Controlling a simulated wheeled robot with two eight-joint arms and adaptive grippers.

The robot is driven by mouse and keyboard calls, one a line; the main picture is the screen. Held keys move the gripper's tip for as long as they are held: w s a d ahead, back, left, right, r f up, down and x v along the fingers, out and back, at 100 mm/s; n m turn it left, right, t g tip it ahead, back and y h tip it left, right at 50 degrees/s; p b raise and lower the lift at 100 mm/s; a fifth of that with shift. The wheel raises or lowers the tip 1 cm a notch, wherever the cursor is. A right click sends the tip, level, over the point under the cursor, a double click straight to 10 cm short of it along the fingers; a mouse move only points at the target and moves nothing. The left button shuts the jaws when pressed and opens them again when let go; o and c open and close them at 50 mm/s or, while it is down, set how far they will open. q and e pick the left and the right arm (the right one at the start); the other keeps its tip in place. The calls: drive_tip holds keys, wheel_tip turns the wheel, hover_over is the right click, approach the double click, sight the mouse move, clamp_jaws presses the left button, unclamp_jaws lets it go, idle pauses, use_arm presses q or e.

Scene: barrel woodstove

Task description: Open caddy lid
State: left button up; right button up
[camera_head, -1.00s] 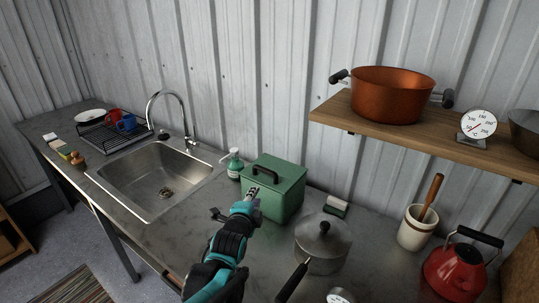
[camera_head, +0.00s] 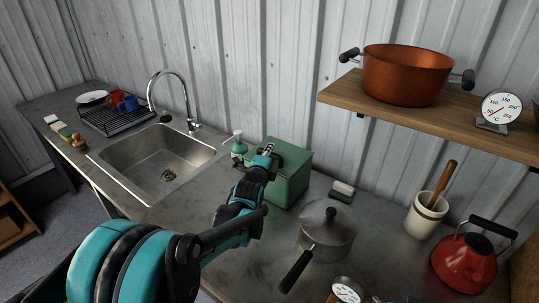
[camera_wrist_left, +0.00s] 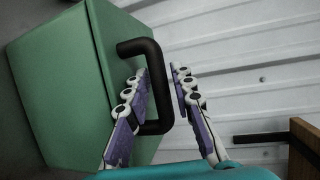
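The caddy is a green box (camera_head: 291,184) on the counter against the wall, its lid down. Its black handle (camera_wrist_left: 158,88) stands on the lid and shows clearly in the left wrist view. My left gripper (camera_head: 267,150) is at the handle, partly covering the caddy's front left in the head view. In the left wrist view its fingers (camera_wrist_left: 160,82) lie on either side of the handle bar, one inside the handle loop, with a narrow gap at the right finger. The fingers look open, not clamped. My right gripper is not seen.
A lidded pot (camera_head: 327,233) stands right of the caddy, and a soap bottle (camera_head: 239,145) stands to its left near the sink (camera_head: 160,166). A wooden shelf (camera_head: 430,122) with a copper pot (camera_head: 405,76) overhangs the right. A crock (camera_head: 426,214) and red kettle (camera_head: 463,262) stand further right.

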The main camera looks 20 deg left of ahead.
sight(279, 153)
use_arm(q)
clamp_jaws()
drive_tip(key=shift+r+p, duration=0.35)
drive_tip(key=shift+p, duration=0.1)
drive_tip(key=r+g+p, duration=0.1)
drive_tip(key=p, duration=0.1)
drive_tip(key=w+r+g+p, duration=0.1)
drive_tip(key=r+p, duration=0.1)
drive_tip(key=r+m+g+p, duration=0.1)
drive_tip(key=p, duration=0.2)
drive_tip(key=shift+w+d+r, duration=0.2)
drive_tip(key=shift+w+d, duration=0.15)
drive_tip(key=w+d+r+m+g+y+p, duration=0.1)
drive_tip(key=w+d+r+g+p, duration=0.1)
drive_tip(key=w+g+p, duration=0.2)
drive_tip(key=w+d+r+m+g+y+p, duration=0.1)
drive_tip(key=w+d+r+g+p, duration=0.2)
drive_tip(key=w+p, duration=0.8)
drive_tip(key=shift+d+g+p, duration=0.2)
drive_tip(key=shift+g+p, duration=0.4)
drive_tip(key=shift+p, duration=1.85)
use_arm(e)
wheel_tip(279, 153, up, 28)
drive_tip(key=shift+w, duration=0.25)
